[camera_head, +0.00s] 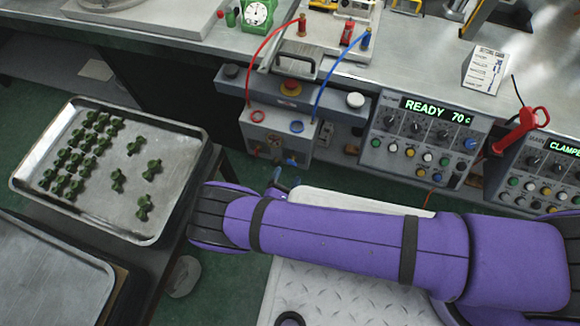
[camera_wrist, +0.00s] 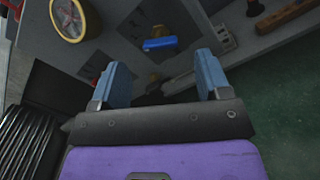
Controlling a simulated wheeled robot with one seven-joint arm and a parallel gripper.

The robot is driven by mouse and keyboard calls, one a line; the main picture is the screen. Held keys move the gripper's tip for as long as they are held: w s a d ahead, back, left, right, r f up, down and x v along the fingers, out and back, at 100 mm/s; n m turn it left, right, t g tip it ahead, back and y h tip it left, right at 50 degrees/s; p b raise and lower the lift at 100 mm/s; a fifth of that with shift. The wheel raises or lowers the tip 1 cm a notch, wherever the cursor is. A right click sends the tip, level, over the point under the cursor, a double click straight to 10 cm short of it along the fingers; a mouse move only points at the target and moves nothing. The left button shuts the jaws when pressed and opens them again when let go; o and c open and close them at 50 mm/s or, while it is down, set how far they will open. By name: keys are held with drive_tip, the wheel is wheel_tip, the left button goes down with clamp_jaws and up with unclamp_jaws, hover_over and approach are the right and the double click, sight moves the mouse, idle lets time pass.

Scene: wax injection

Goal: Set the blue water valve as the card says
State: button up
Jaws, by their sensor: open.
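The blue water valve (camera_wrist: 158,44) shows in the wrist view as a short blue handle on a grey panel, lying roughly level. It lies ahead of my gripper (camera_wrist: 161,72), between and beyond the two blue fingers. The fingers are open, apart from the valve, with nothing between them. In the head view the blue handle (camera_head: 291,162) is small, low on the front of the grey box. My gripper is mostly hidden there behind my purple arm. The card (camera_head: 484,70) stands on the bench at the upper right; its print is too small to read.
A control box (camera_head: 425,135) reads READY 70 C. A red-handled tool (camera_head: 520,130) is right of it. A metal tray (camera_head: 110,215) with several green pieces stands at left. Red and blue hoses run above the grey box. The wrist view shows a yellow-rimmed dial (camera_wrist: 69,17).

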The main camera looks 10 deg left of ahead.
drive_tip(key=s, duration=0.5)
drive_tip(key=shift+s+a, duration=0.25)
drive_tip(key=shift+s, duration=0.1)
